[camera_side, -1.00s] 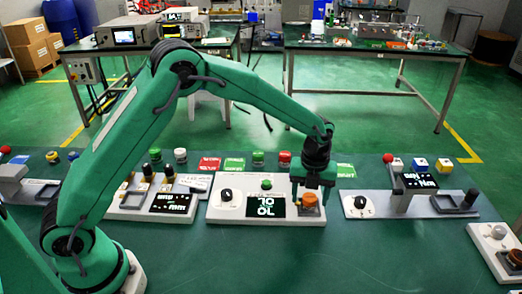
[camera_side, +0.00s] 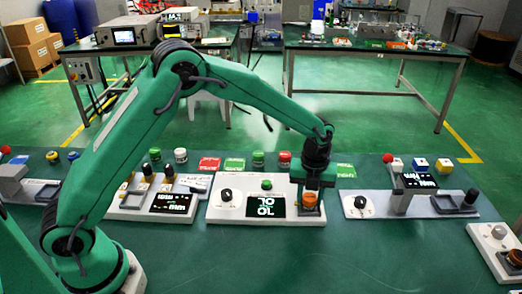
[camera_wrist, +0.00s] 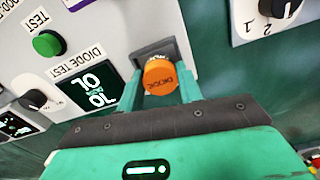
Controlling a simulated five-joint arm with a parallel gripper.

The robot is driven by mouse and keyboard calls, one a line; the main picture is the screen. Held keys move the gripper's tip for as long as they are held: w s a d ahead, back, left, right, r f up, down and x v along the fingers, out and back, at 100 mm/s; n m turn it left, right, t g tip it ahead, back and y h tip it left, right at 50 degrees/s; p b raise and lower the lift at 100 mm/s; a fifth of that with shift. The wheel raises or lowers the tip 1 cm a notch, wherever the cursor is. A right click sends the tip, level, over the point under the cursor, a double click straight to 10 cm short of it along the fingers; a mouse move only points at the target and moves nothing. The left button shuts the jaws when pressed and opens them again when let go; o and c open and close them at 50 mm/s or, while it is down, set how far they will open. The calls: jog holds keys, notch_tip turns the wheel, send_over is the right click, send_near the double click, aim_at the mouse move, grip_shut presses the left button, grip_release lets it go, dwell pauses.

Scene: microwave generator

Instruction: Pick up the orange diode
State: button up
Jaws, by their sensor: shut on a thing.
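The orange diode (camera_side: 309,198) is a short orange cylinder at the right end of the white diode test panel (camera_side: 232,207). In the wrist view the diode (camera_wrist: 159,77), with dark lettering on its top, sits between the two green fingers of my gripper (camera_wrist: 160,88). My gripper (camera_side: 310,193) is shut on it, in the side view as well. The diode is at its dark square holder (camera_wrist: 160,50); I cannot tell whether it is clear of it. The fingers partly hide its sides.
The panel carries a green button (camera_wrist: 47,43), a black knob (camera_wrist: 34,99) and a lit display (camera_side: 265,207). Another panel with a knob (camera_side: 361,202) stands to the right. Red, green and white parts stand behind.

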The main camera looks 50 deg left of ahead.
aim_at(310, 197)
jog(key=shift+r, duration=0.1)
jog(key=shift+r, duration=0.45)
notch_tip(310, 197, up, 3)
jog(key=shift+r, duration=0.2)
jog(key=s+d+r, duration=0.6)
jog(key=s+d, duration=0.2)
jog(key=shift+s+r, duration=0.25)
jog(key=w+a+f+n, duration=0.2)
jog(key=w+a, duration=0.2)
jog(key=a, duration=0.6)
jog(key=w+a+f+n, duration=0.1)
jog(key=w+a+n, duration=0.25)
jog(key=a, duration=0.65)
jog(key=a+f+n, duration=0.3)
jog(key=a, duration=1.6)
jog(key=shift+w+f, duration=0.15)
